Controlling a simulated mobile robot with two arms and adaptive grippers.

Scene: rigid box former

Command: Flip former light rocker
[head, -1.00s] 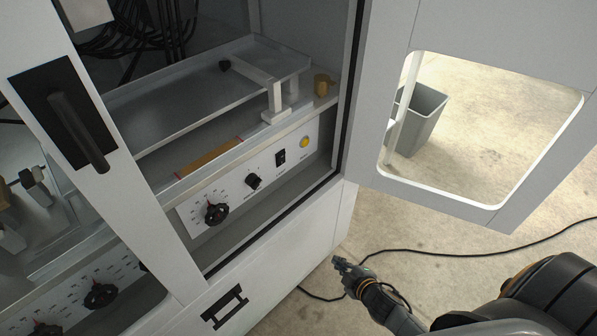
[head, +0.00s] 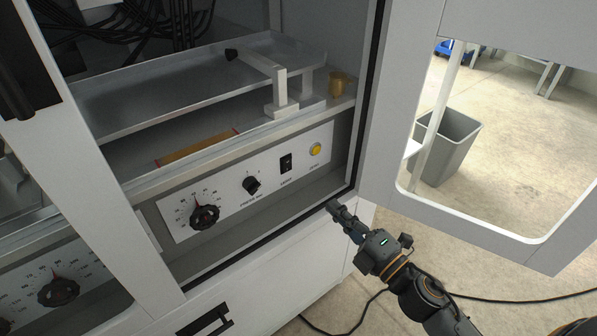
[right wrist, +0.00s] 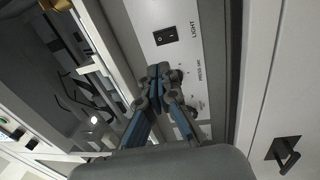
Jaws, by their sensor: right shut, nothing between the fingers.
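The light rocker (head: 286,162) is a small black switch on the white control panel (head: 238,178) inside the open cabinet. It also shows in the right wrist view (right wrist: 165,36), beside the printed word LIGHT. My right gripper (head: 333,206) is shut and empty at the lower right edge of the cabinet opening, below and right of the rocker. In the right wrist view its closed fingertips (right wrist: 158,70) point toward the panel, apart from the rocker in the picture. My left gripper is out of view.
A black knob (head: 251,185), a dial (head: 204,217) and a yellow button (head: 315,150) share the panel. A metal tray (head: 190,95) is above it. The windowed door (head: 400,195) stands open at right. A grey bin (head: 452,150) stands beyond it.

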